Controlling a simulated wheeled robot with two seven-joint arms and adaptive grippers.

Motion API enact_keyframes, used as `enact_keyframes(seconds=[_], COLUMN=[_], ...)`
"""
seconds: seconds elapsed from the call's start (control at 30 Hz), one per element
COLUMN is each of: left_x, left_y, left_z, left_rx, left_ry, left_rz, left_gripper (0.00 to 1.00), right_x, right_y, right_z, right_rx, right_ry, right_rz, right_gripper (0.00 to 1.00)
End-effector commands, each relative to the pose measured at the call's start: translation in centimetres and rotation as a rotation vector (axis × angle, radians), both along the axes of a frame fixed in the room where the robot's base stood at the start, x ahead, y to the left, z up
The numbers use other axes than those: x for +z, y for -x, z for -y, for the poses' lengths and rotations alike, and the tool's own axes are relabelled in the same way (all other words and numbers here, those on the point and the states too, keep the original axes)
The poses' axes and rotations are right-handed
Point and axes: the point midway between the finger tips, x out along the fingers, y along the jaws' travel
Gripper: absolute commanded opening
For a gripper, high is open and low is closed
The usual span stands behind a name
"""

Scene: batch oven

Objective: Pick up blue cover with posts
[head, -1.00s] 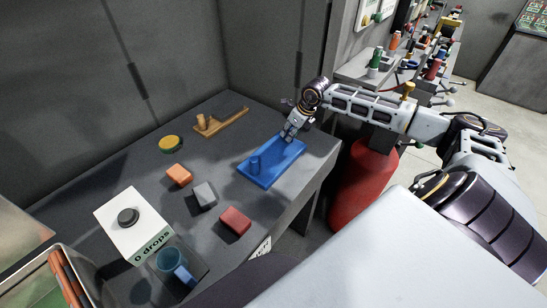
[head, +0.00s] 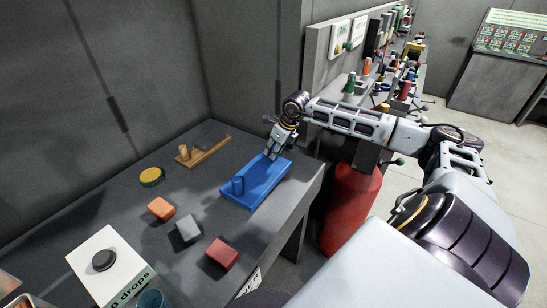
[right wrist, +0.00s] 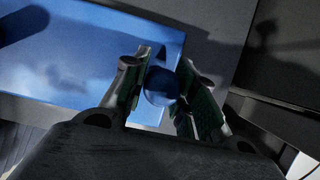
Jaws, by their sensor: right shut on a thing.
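The blue cover (head: 258,186) is a flat plate with upright posts. It is at the right end of the grey table in the head view. One post shows free at its left end. My right gripper (head: 272,154) is over its far right end, shut on the other post. In the right wrist view the round blue post (right wrist: 160,86) sits between the two fingers (right wrist: 160,88), with the blue plate (right wrist: 85,60) beneath. Whether the plate touches the table is hard to tell. My left gripper is not in view.
On the grey table (head: 140,210) are a wooden piece with a peg (head: 205,152), a yellow disc (head: 151,176), and orange (head: 161,208), grey (head: 188,229) and red (head: 221,253) blocks. A white box (head: 110,270) stands front left. A red cylinder (head: 350,205) stands beside the table.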

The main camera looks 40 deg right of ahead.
Motion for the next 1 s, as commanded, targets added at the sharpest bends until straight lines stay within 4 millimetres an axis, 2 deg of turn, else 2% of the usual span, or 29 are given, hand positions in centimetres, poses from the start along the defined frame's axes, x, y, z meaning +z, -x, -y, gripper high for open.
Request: enact_keyframes(seconds=[0.2,0.4,0.6,1.0], left_x=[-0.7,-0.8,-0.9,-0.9], left_y=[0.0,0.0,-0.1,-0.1], left_z=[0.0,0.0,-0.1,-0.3], left_rx=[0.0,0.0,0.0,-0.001], left_ry=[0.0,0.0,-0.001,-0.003], left_rz=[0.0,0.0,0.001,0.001], left_gripper=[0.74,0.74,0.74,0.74], right_x=[3.4,5.2,5.9,5.9], right_y=[-0.1,-0.1,0.0,0.0], right_z=[0.0,0.0,0.0,0.0], right_rx=[0.0,-0.001,-0.001,-0.001], right_ry=[-0.001,0.0,-0.001,-0.001], right_rz=[0.006,0.003,0.003,0.002], right_gripper=[0.0,0.0,0.0,0.0])
